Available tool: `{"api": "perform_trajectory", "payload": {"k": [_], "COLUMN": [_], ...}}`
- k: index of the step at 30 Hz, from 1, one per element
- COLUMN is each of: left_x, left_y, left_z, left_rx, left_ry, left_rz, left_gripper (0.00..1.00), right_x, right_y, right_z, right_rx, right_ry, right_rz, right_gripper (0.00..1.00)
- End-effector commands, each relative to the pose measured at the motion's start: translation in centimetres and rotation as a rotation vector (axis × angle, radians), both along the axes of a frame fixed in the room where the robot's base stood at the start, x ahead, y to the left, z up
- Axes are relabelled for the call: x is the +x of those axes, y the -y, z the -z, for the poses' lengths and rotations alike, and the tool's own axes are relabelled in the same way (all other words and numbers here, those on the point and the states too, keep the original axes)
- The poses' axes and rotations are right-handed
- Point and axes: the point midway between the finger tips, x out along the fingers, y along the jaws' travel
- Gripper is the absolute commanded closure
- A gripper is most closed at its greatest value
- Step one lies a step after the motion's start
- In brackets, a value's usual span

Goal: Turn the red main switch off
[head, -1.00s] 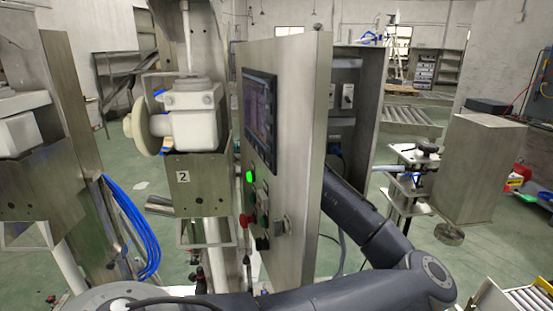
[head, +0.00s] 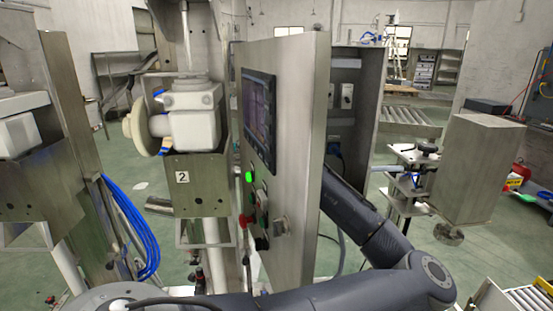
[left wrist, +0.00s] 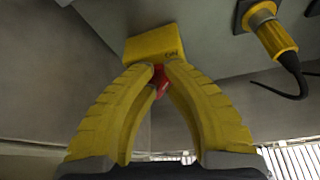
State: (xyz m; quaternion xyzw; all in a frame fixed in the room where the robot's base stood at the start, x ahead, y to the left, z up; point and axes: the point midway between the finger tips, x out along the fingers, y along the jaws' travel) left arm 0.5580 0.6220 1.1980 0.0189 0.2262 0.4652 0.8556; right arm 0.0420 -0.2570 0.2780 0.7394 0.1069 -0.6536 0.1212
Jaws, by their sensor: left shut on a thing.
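The red main switch (left wrist: 158,72) shows in the left wrist view, in front of a yellow plate (left wrist: 152,44) fixed to a grey metal surface. My left gripper (left wrist: 160,70) has its yellow fingers shut on the red switch. The fingers hide much of it, so I cannot tell its exact angle. In the head view my left arm reaches behind the open door of the steel cabinet (head: 356,110). The gripper and the switch are hidden there. My right gripper is not in view.
The cabinet door (head: 304,120) carries a screen (head: 259,118), a lit green button (head: 249,176) and a red knob (head: 246,220). A yellow connector (left wrist: 268,30) with a black cable is right of the switch plate. A steel box (head: 480,165) stands at the right.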

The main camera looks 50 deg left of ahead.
Motion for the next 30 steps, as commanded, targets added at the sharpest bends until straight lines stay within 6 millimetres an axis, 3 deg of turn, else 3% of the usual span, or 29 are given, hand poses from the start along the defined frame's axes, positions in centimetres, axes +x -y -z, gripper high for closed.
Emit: {"api": "perform_trajectory", "payload": {"k": [16,17,22,30], "left_x": [-0.31,-0.31,-0.26,-0.13], "left_y": [-0.12,-0.12,-0.1,-0.03], "left_z": [0.42,0.43,0.41,0.2], "left_rx": [-0.005,-0.005,-0.005,-0.002], "left_ry": [-0.009,-0.01,-0.009,-0.005], "left_rz": [-0.005,-0.006,-0.005,-0.002], "left_gripper": [1.0,0.87,0.68,0.67], "right_x": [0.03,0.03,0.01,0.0], "right_y": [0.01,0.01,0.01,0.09], "right_z": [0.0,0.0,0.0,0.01], "right_rx": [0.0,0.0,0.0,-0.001], "right_ry": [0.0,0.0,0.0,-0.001], "right_rz": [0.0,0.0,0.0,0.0], "right_gripper": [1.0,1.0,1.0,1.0]}}
